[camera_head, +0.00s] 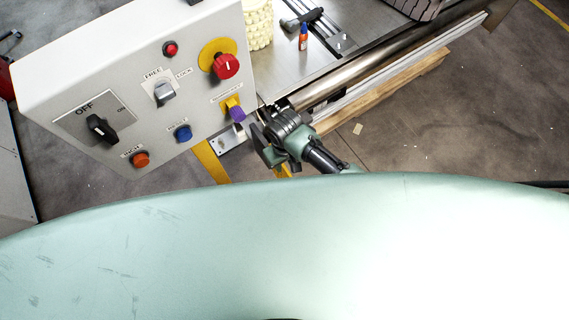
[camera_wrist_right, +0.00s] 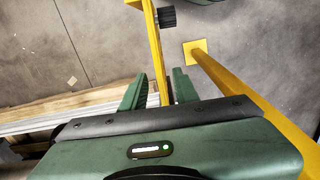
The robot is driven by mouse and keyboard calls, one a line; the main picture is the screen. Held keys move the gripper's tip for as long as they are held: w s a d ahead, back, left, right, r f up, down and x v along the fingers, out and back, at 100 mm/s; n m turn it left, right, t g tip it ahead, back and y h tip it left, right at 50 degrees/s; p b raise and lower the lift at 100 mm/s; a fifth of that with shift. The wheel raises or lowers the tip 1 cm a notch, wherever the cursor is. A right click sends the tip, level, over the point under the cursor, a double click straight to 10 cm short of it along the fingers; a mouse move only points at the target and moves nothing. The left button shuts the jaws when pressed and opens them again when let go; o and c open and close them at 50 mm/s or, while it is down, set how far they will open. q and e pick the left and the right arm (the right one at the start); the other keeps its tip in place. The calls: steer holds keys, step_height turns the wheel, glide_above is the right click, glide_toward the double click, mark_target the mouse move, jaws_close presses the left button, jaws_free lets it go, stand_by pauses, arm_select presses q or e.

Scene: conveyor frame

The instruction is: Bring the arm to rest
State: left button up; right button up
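My right arm shows in the head view just right of the control box, with its gripper (camera_head: 263,150) near the box's lower right edge. In the right wrist view the two green fingers of the gripper (camera_wrist_right: 160,88) stand apart with a gap between them. No object is held between them; a yellow post (camera_wrist_right: 157,60) shows in line with the gap, and I cannot tell how far off it is. My left gripper is not in view.
The white control box (camera_head: 120,60) carries a black OFF/ON knob (camera_head: 101,128), a red knob (camera_head: 226,66), a purple-ended switch (camera_head: 237,113) and buttons. The conveyor frame's metal roller (camera_head: 370,65) and a wooden beam (camera_head: 390,92) lie right of the gripper. Open floor (camera_head: 450,130) lies right.

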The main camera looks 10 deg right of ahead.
steer(key=shift+r, duration=0.45)
